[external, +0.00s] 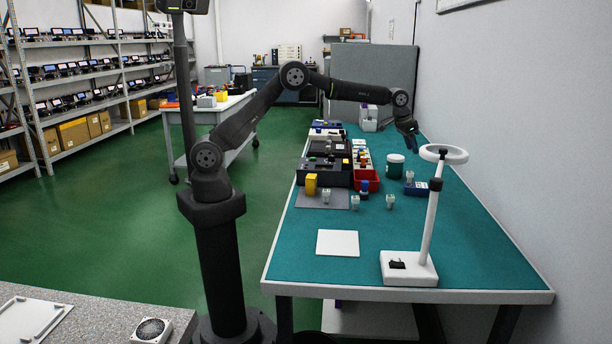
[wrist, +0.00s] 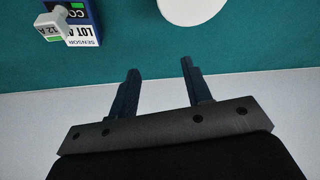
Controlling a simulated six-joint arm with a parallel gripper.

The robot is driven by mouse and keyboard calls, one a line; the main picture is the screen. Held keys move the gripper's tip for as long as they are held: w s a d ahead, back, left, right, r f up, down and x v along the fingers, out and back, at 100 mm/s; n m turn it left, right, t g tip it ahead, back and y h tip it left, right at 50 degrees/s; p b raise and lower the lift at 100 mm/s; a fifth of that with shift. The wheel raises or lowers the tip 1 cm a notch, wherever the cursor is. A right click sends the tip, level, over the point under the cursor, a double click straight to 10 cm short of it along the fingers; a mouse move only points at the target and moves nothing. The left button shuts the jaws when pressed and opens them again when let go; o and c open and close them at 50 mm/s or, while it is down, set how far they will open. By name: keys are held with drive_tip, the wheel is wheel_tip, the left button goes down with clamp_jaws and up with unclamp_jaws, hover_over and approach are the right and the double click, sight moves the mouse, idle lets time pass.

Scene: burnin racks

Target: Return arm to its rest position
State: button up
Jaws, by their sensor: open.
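My gripper (wrist: 157,78) is open and empty in the wrist view, its two dark fingers apart over the back edge of the green-topped bench. In the external view my gripper (external: 411,143) hangs at the end of my extended arm, above the right side of the bench (external: 420,240). A blue box with a label (wrist: 87,22) and a small pale piece on it lies to the upper left of the fingers in the wrist view. A white round thing (wrist: 190,8) is at the top, apart from the fingers.
A white ring lamp (external: 434,215) stands at the bench's right.

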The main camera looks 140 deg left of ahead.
drive_tip(key=s+a+f, duration=0.2)
drive_tip(key=a, duration=0.1)
drive_tip(key=s+a+f, duration=0.2)
drive_tip(key=s+a, duration=0.1)
drive_tip(key=a, duration=0.1)
drive_tip(key=s+a+f, duration=0.2)
drive_tip(key=s+a, duration=0.1)
drive_tip(key=shift+a, duration=0.2)
